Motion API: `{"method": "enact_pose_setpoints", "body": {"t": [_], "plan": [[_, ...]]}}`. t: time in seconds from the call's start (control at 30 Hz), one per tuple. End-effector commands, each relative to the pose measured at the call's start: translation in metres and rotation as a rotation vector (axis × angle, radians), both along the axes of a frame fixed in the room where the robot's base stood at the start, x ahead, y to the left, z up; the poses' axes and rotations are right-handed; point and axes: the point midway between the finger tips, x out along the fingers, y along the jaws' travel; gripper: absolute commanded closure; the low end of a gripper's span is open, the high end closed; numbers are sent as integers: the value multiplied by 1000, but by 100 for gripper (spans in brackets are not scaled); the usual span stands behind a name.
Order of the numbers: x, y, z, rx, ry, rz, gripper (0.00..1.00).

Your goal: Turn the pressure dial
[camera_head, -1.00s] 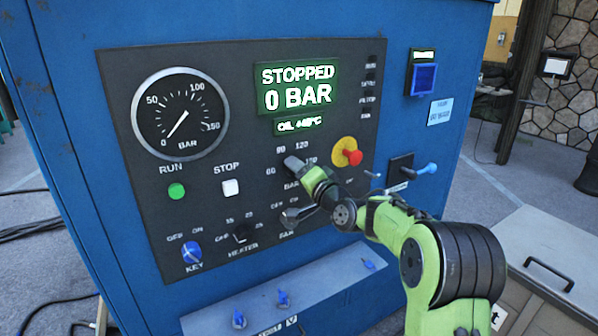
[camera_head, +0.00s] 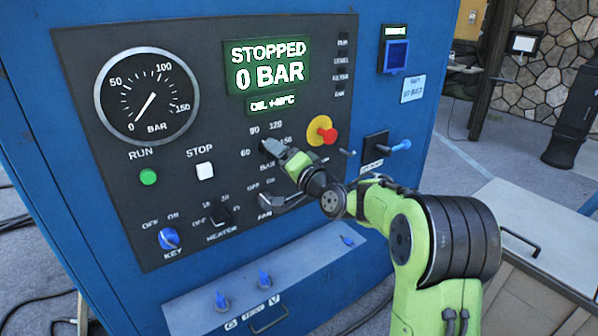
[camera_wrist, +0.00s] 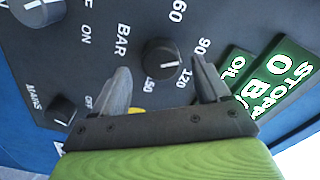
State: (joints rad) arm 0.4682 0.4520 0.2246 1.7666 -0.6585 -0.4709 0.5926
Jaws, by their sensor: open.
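The pressure dial (camera_wrist: 160,58) is a round black knob on the dark panel, ringed by the marks 60, 90, 120 and 150 and the word BAR. In the wrist view it shows between my gripper's two grey fingers, with space on both sides. My gripper (camera_wrist: 161,65) is open and empty, pointing at the panel. In the head view my gripper (camera_head: 270,150) covers most of the dial. I cannot tell how far the fingertips are from the panel. The display (camera_head: 268,64) reads STOPPED, 0 BAR. The gauge (camera_head: 147,96) needle points near 0.
A red emergency button (camera_head: 329,135) on a yellow base sits right of the dial. A fan knob (camera_head: 267,201) and heater knob (camera_head: 219,215) lie below. A grey ledge (camera_head: 300,268) with blue valves juts out low on the blue cabinet (camera_head: 390,245).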

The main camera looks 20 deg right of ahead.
Motion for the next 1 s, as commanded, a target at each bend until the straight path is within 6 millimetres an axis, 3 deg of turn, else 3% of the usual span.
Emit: {"method": "enact_pose_setpoints", "body": {"t": [0.2,0.4,0.57,1.0], "plan": [[-61,-22,-2,0,1,-6,25],[-103,-35,-2,1,1,-5,25],[-115,-37,-1,0,1,0,25],[-117,-32,0,-19,9,9,25]]}}
